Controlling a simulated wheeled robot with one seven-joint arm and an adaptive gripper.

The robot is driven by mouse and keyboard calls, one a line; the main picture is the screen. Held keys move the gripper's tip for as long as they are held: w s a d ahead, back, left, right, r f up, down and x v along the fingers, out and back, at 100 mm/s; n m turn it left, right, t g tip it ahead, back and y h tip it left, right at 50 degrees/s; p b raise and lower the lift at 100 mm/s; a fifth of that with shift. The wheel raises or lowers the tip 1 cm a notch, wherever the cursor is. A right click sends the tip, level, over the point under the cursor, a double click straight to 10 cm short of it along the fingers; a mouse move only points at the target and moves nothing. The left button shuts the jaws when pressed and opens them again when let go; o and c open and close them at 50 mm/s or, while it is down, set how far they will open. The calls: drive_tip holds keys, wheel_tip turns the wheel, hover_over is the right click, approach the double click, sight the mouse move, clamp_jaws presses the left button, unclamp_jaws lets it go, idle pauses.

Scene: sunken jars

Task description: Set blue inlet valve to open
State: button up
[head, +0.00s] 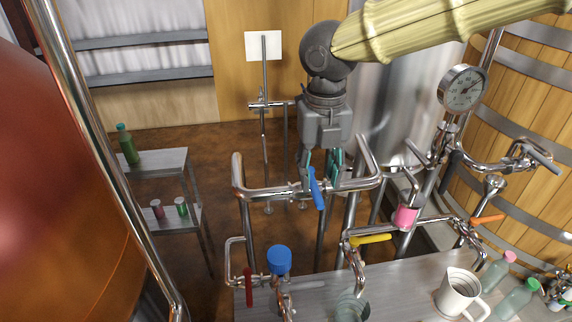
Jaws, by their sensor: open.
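A blue lever handle (317,192) sits on the horizontal chrome pipe (270,192) near the middle of the head view. It lies across the pipe, its lower end toward the camera and slightly right. My gripper (321,170) points down at the pipe from above. Its teal fingers are apart, one on each side of the handle's upper end. I cannot tell whether either finger touches the handle. The fingers partly hide the pipe behind the handle.
A round blue cap (279,260), red lever (249,286), yellow lever (371,239) and orange lever (487,219) are nearby. A white mug (457,293) and bottles stand on the front metal table (408,278). A pressure gauge (463,89) is at right, a copper vessel (60,180) at left.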

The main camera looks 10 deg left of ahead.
sight(317, 192)
drive_tip(key=shift+s+a+f, duration=0.15)
drive_tip(key=shift+s+f, duration=0.85)
drive_tip(key=shift+f, duration=0.25)
drive_tip(key=w+f, duration=0.1)
drive_tip(key=w, duration=0.2)
drive_tip(key=shift+f, duration=0.4)
drive_tip(key=shift+w+f, duration=0.1)
drive_tip(key=shift+w, duration=0.25)
drive_tip(key=shift+s, duration=1.1)
drive_tip(key=shift+w+f, duration=1)
drive_tip(key=shift+w, duration=0.25)
drive_tip(key=shift+s+r, duration=0.2)
drive_tip(key=shift+s, duration=0.35)
drive_tip(key=shift+w, duration=0.1)
drive_tip(key=shift+w+f, duration=0.2)
drive_tip(key=shift+w, duration=0.1)
drive_tip(key=c, duration=0.7)
drive_tip(key=shift+s+a+r, duration=0.1)
clamp_jaws()
